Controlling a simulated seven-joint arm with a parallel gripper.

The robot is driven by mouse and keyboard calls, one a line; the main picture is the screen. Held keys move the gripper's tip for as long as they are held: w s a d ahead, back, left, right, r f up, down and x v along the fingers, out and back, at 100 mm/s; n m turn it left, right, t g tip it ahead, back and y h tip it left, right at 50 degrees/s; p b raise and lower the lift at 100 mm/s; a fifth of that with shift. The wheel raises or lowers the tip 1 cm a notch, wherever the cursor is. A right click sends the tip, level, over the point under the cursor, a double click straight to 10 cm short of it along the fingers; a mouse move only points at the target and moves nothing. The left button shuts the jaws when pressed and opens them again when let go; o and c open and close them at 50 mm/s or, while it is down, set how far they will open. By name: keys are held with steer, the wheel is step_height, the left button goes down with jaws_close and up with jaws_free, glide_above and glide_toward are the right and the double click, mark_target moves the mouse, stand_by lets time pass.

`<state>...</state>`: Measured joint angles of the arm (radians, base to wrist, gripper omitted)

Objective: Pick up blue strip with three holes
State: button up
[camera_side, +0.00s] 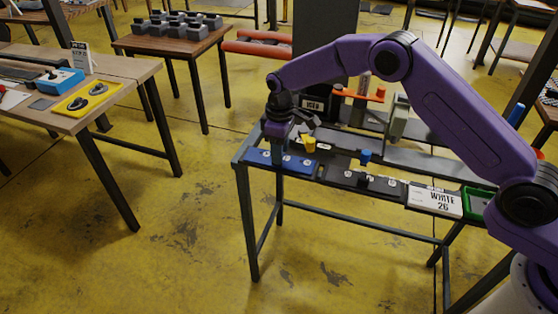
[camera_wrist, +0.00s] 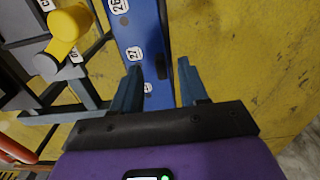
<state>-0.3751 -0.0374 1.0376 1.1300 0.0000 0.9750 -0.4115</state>
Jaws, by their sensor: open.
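The blue strip (camera_side: 300,166) lies along the front left end of the narrow metal table. In the wrist view the blue strip (camera_wrist: 147,28) runs from top to bottom, with white number labels and dark holes; its lower part is partly hidden by my gripper. My gripper (camera_side: 279,157) points down at the strip in the side view. In the wrist view my gripper (camera_wrist: 158,66) is open, one finger over the strip's left part and the other by its right edge. Nothing is held. I cannot tell whether the fingers touch the strip.
A yellow knob (camera_side: 309,143) stands just behind the strip. To the right are a dark strip with a blue knob (camera_side: 365,156), a white sign (camera_side: 435,199) and a green tray (camera_side: 477,204). An orange part (camera_side: 360,94) stands behind. Open floor lies in front.

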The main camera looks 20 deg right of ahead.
steer(key=shift+f, duration=1.2)
jaws_close()
steer(key=shift+r, duration=0.15)
